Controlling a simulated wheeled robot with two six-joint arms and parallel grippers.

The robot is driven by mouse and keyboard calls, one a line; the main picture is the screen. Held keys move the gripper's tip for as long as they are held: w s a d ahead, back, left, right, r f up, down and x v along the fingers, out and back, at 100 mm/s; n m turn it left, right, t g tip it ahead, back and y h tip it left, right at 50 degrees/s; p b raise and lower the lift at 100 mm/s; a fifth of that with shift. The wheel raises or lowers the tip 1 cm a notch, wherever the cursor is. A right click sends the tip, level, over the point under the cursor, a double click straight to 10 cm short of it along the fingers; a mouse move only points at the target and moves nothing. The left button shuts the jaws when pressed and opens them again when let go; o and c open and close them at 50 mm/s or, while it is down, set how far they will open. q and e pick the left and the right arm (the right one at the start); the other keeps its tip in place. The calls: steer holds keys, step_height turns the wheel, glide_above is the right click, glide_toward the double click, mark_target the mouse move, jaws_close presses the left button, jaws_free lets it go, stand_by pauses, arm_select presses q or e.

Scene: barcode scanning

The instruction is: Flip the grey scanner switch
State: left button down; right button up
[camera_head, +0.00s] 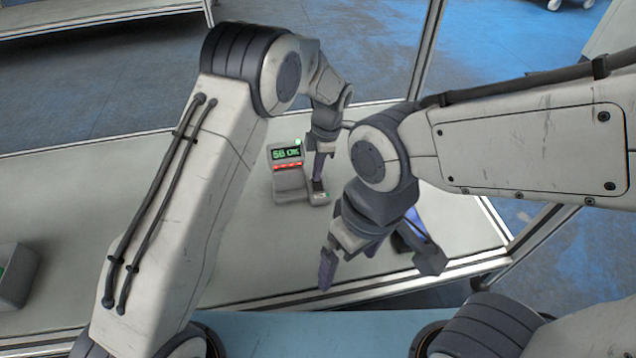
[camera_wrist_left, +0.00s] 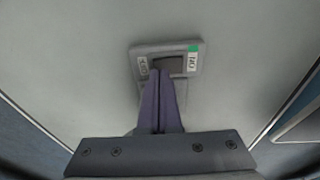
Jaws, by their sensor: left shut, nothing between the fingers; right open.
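The grey scanner (camera_head: 289,183) stands on the pale table, with a lit green display, a row of red lights and a green light on top. Its switch box (camera_head: 319,198) is at its right side. In the left wrist view the switch plate (camera_wrist_left: 190,47) has a dark rocker (camera_wrist_left: 168,63) between a label on the left and a green-marked ON label on the right. My left gripper (camera_head: 318,178) is shut and empty, its fingertips (camera_wrist_left: 162,76) at the rocker's near edge; contact cannot be told. My right gripper (camera_head: 378,264) is open, nearer and right of the scanner.
A grey box (camera_head: 15,275) sits at the table's left edge. A blue and dark item (camera_head: 408,225) is partly hidden behind my right gripper. The table (camera_head: 90,200) has a metal-framed edge, and its surface left of the scanner is partly covered by my left arm.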

arm_select(q)
steer(key=shift+f, duration=0.35)
steer(key=shift+r, duration=0.1)
step_height(320, 180, up, 7)
steer(key=p, duration=0.7)
stand_by(0.6)
